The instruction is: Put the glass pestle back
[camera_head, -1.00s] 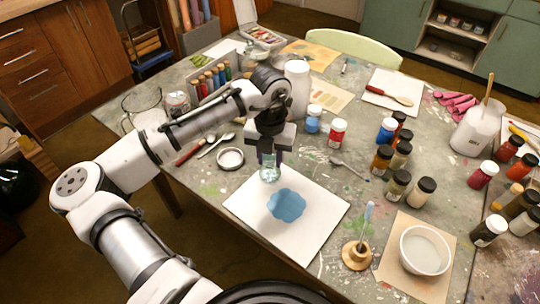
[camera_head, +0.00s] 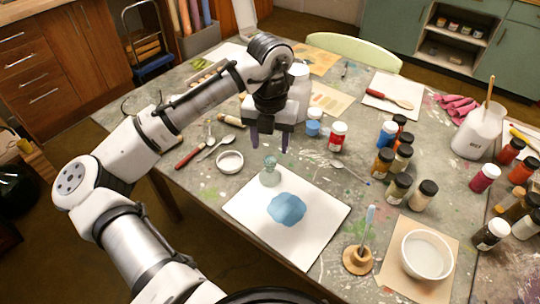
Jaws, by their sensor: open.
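The glass pestle (camera_head: 270,173), a clear greenish piece with a wide base and a knob on top, stands upright at the far corner of the white slab (camera_head: 245,208). A patch of blue pigment (camera_head: 287,208) lies on the slab in front of it. My gripper (camera_head: 270,147) points down just above and behind the pestle in the picture. Its two dark fingers are apart with nothing between them, and they look clear of the pestle.
A small white-filled dish (camera_head: 230,161) stands left of the pestle.

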